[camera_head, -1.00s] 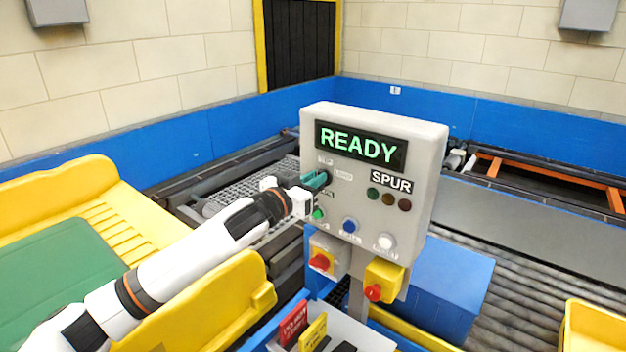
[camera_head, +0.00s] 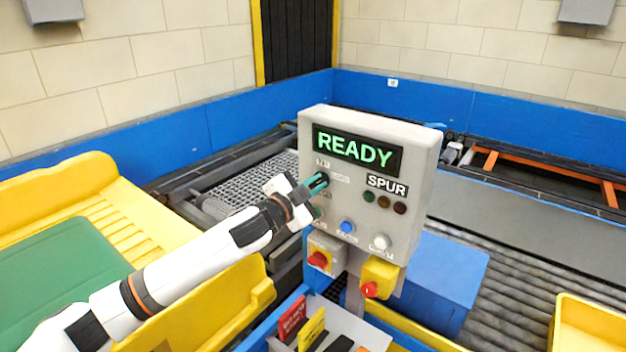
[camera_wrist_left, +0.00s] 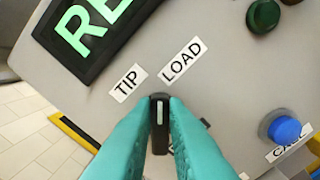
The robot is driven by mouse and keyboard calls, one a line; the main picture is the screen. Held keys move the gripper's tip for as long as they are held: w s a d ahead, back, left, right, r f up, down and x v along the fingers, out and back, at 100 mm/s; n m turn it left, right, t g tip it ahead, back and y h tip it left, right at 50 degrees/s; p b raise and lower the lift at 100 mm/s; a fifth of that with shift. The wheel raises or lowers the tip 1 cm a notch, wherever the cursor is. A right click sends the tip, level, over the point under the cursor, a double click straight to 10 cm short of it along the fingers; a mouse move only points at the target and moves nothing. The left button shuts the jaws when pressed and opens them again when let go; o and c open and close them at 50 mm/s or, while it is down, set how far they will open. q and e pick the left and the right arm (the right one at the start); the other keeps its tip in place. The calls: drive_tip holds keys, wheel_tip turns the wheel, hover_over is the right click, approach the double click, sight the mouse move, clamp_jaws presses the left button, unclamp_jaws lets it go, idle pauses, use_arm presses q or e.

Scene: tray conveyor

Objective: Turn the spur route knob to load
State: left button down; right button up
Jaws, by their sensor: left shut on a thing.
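The spur route knob (camera_wrist_left: 160,140) is black with a white pointer line. In the left wrist view it stands between the teal fingers of my left gripper (camera_wrist_left: 160,112), which is shut on it. Its line points up the picture, between the TIP label (camera_wrist_left: 128,82) and the LOAD label (camera_wrist_left: 182,60). In the head view my left gripper (camera_head: 316,184) reaches the left side of the grey control box (camera_head: 425,165) and mostly hides the knob. The display (camera_head: 357,149) reads READY in green, above the SPUR label (camera_head: 387,186). My right gripper is not in view.
Below the knob are a blue button (camera_head: 347,227) and a white button (camera_head: 381,242). Red knobs on a grey box (camera_head: 318,259) and a yellow box (camera_head: 370,289) hang under the panel. A card tray (camera_head: 373,335) stands in front.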

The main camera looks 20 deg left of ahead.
use_arm(q)
drive_tip(key=shift+d+f+m+p, duration=0.1)
drive_tip(key=shift+m+p, duration=0.25)
drive_tip(key=shift+m, duration=1.25)
drive_tip(key=c, duration=1.4)
unclamp_jaws()
drive_tip(key=shift+c, duration=0.2)
drive_tip(key=shift+s+f, duration=0.1)
drive_tip(key=b+v, duration=0.4)
drive_tip(key=v, duration=0.8)
